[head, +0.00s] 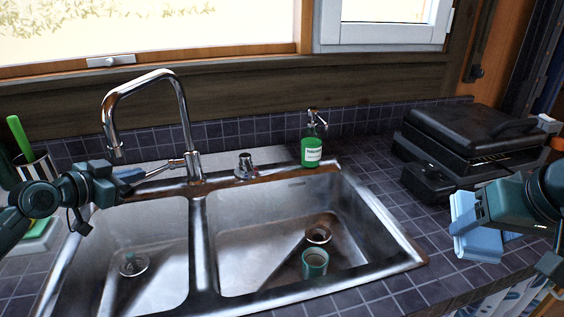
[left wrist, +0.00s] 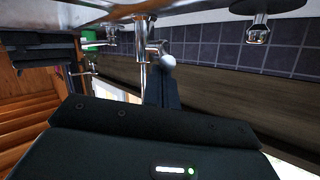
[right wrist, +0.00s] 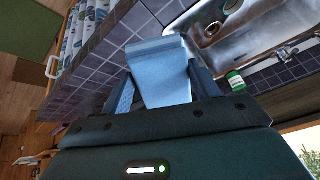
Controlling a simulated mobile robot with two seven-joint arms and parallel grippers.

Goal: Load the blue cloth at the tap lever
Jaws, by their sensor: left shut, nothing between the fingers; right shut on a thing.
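The chrome tap (head: 190,130) stands behind the double sink, its lever (head: 172,166) reaching left from the base. My left gripper (head: 142,174) is shut and empty, its fingertips close to the lever's end. In the left wrist view the shut fingers (left wrist: 162,85) point at the lever's pale rounded end (left wrist: 168,60); I cannot tell whether they touch. The blue cloth (head: 472,246) is at the right, held by my right gripper (head: 474,212) beside the counter's front edge. In the right wrist view the folded cloth (right wrist: 163,70) hangs between the fingers.
The sink's right basin (head: 270,220) holds a green cup (head: 315,265) near the drain. A green soap bottle (head: 311,150) stands behind the sink. A black grill (head: 470,135) sits on the right counter.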

